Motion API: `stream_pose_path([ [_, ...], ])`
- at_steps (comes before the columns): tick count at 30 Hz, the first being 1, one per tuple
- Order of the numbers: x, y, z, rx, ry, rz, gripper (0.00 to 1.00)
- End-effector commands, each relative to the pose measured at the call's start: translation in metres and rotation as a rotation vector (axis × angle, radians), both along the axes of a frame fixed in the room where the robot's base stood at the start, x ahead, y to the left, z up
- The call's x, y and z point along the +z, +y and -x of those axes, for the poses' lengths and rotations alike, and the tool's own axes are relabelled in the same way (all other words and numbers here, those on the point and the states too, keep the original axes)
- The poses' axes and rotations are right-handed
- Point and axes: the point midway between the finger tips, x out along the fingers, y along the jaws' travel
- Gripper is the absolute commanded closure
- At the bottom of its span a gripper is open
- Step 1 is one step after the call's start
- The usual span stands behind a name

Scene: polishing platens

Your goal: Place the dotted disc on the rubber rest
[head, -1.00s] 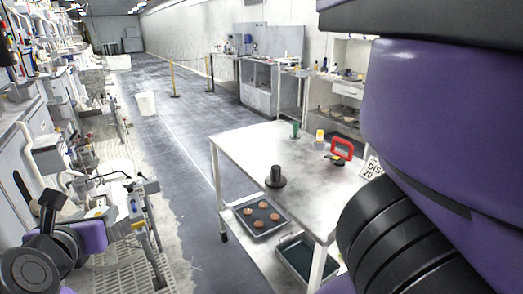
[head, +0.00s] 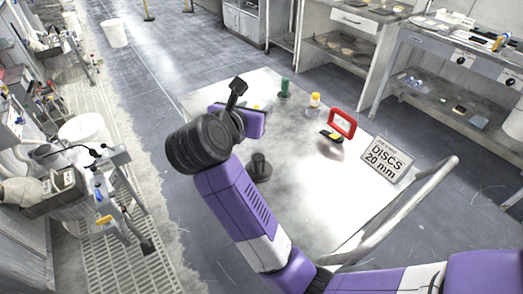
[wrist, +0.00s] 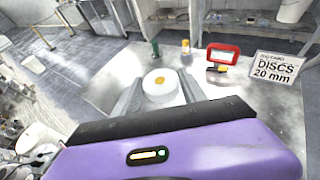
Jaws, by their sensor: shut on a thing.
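A white round piece with a yellow-orange dot on its top, the dotted disc (wrist: 151,88), sits between the two fingers of my gripper (wrist: 162,85) in the wrist view. My gripper is shut on it, above the grey table. In the head view the hand is over the table's left part, and the disc is hardly visible there. A dark round base with an upright knob (head: 260,168) stands on the table near my forearm. I cannot tell which thing is the rubber rest.
On the table (head: 300,205) stand a green bottle (head: 284,88), a yellow-capped bottle (head: 315,103), a red frame (head: 342,123) with a black and yellow item, and a card reading "DISCS 20 mm" (head: 386,158). Shelving stands behind, a cluttered bench at left.

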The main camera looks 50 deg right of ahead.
Motion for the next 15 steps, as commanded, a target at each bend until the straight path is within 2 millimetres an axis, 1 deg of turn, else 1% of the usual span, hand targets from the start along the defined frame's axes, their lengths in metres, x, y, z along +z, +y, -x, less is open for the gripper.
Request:
stream_pose_path([
  [1,-0.014,0.0,0.001,0.001,0.008,0.002,0.95],
  [9,-0.079,0.0,0.001,0.0,0.006,0.001,0.95],
  [12,-0.097,0.0,0.001,0.0,0.005,0.001,0.95],
  [15,-0.109,0.0,0.001,0.0,0.002,0.001,0.95],
])
